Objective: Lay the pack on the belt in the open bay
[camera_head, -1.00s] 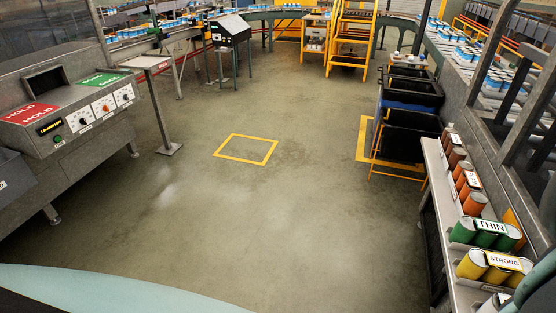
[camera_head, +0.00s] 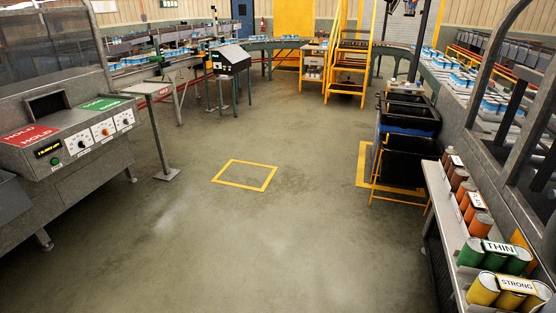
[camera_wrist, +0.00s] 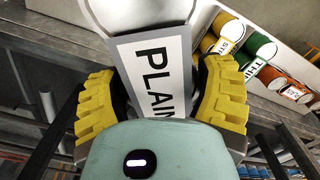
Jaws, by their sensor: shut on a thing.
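My gripper (camera_wrist: 158,95) shows in the wrist view with its two yellow ribbed fingers shut on a pack (camera_wrist: 152,72). The pack is white and grey with a label reading PLAIN, partly cut off behind my wrist housing. Its pale ends look like cans. My gripper does not show in the head view. A roller conveyor belt (camera_head: 262,41) curves across the back of the head view, and blue and white packs (camera_head: 461,78) stand along its right side. I cannot tell which part is the open bay.
A shelf (camera_head: 452,232) at right holds can packs, including a green THIN pack (camera_head: 492,256) and a yellow STRONG pack (camera_head: 508,292). Dark bins (camera_head: 408,160) stand beyond it. A control machine (camera_head: 75,130) is at left. The middle floor (camera_head: 270,230) is clear.

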